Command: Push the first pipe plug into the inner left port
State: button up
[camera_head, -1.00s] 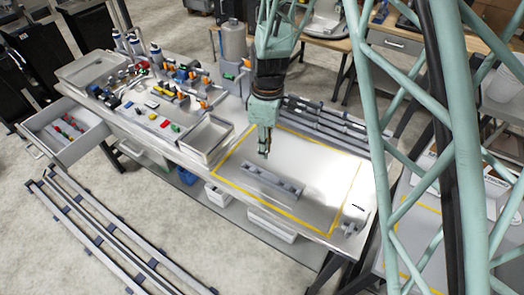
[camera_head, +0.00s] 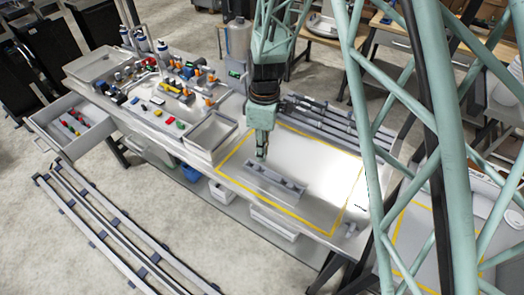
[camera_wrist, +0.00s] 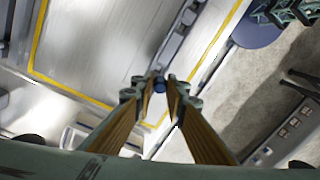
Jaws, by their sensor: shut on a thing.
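A small dark blue plug (camera_wrist: 159,84) shows between my fingertips in the wrist view. My gripper (camera_wrist: 158,80) is shut on it. In the head view my gripper (camera_head: 262,154) points down just above the left part of a grey bar-shaped block with ports (camera_head: 276,180). The plug is too small to tell in that view. The block also shows in the wrist view (camera_wrist: 178,38), running up from the fingertips. I cannot tell whether the plug touches a port, and the port openings are not clear.
The block lies inside a yellow outline (camera_head: 335,222) on the pale bench. A grey tray (camera_head: 210,137) stands to its left, with many small fittings beyond. Several grey pipes (camera_head: 335,118) lie along the back. A small grey fitting (camera_head: 350,229) lies near the right corner.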

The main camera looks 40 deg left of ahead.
jog(key=shift+f+b, duration=0.8)
jog(key=shift+f, duration=1.85)
jog(key=shift+f+b, duration=1)
jog(key=shift+f, duration=0.25)
